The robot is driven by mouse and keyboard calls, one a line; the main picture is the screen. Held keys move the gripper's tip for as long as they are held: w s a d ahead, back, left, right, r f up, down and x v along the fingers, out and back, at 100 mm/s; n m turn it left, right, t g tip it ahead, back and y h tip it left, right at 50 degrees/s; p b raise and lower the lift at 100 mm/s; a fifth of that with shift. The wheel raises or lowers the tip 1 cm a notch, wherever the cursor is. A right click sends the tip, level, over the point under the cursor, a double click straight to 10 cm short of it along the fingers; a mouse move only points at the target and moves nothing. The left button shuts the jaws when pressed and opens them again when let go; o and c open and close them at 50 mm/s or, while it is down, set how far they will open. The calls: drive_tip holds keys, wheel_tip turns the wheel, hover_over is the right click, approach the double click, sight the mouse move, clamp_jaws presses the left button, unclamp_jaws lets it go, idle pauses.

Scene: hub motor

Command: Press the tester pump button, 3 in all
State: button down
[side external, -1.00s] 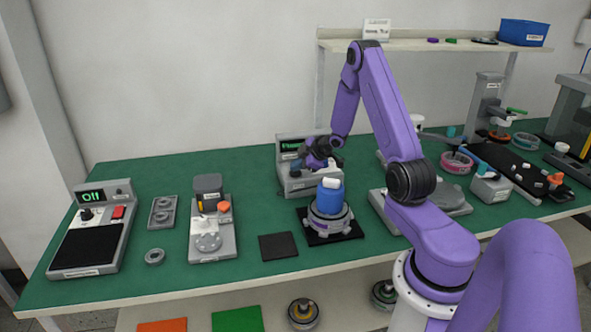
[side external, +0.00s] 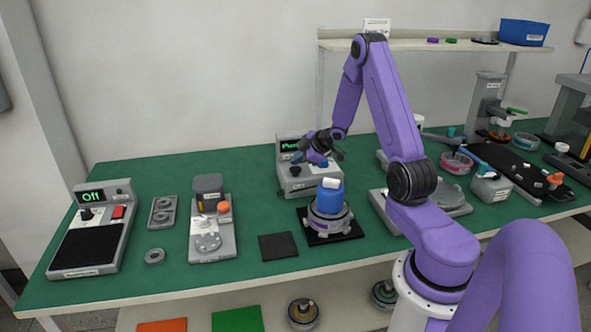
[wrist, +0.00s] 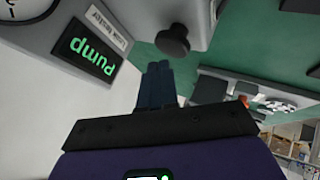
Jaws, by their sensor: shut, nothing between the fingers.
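In the wrist view the display (wrist: 92,47) and label appear upside down. A round black button (wrist: 173,40) sticks out from the tester's face there. My gripper (wrist: 157,68) is shut and empty, its dark fingertips just short of the button in the picture; whether they touch it I cannot tell. In the side view my gripper (side external: 317,157) is in front of the tester's upper part.
A hub motor with a blue body (side external: 330,197) and white top stands on a black mat in front of the tester. A dark pad (side external: 278,246) lies left of it. A grey fixture with an orange knob (side external: 224,207) and a device reading "Off" (side external: 90,196) are farther left.

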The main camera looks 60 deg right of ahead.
sight(298, 170)
drive_tip(key=shift+r, duration=0.2)
drive_tip(key=shift+r, duration=2.45)
